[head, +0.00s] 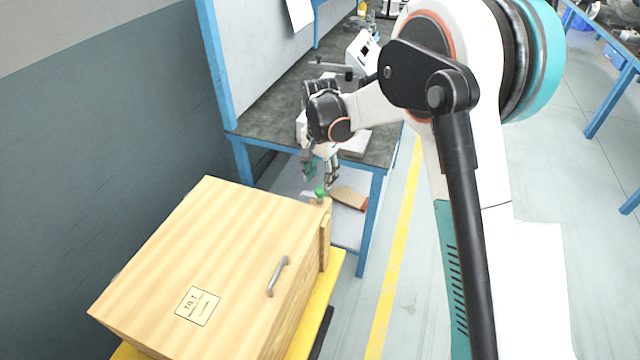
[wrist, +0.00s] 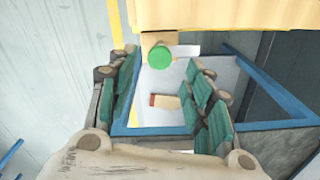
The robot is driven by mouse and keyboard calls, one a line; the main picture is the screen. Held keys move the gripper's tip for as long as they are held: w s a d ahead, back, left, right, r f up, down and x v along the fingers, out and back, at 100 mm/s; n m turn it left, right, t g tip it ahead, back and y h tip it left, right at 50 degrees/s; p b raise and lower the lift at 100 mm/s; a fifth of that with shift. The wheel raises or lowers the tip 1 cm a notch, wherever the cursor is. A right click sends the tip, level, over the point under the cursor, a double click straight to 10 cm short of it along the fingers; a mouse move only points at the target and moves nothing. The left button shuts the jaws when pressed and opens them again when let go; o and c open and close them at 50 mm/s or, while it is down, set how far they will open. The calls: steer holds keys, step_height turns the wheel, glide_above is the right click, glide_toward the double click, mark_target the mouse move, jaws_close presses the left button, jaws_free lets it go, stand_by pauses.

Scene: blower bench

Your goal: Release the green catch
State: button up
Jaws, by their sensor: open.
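The green catch (head: 321,191) sits at the far right corner of the wooden crate (head: 150,270). In the wrist view the green catch (wrist: 160,57) shows as a round green knob on a small wooden block beside the crate's edge (wrist: 215,15). My gripper (head: 321,178) is just above and beyond the catch in the head view. In the wrist view my gripper (wrist: 165,90) is open, with a green-padded finger on each side and the catch showing between and beyond them. I see no contact with the catch, and the gap's depth is hard to tell.
The crate has a grey handle (head: 277,276) and rests on a yellow base (head: 338,268). A blue-framed bench (head: 375,185) with equipment stands close behind my gripper. A red-and-tan object (head: 350,197) lies low under the bench. Open floor (head: 405,290) lies to the right.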

mark_target(320, 189)
step_height(320, 189, up, 8)
steer(key=shift+f, duration=0.2)
stand_by(0.4)
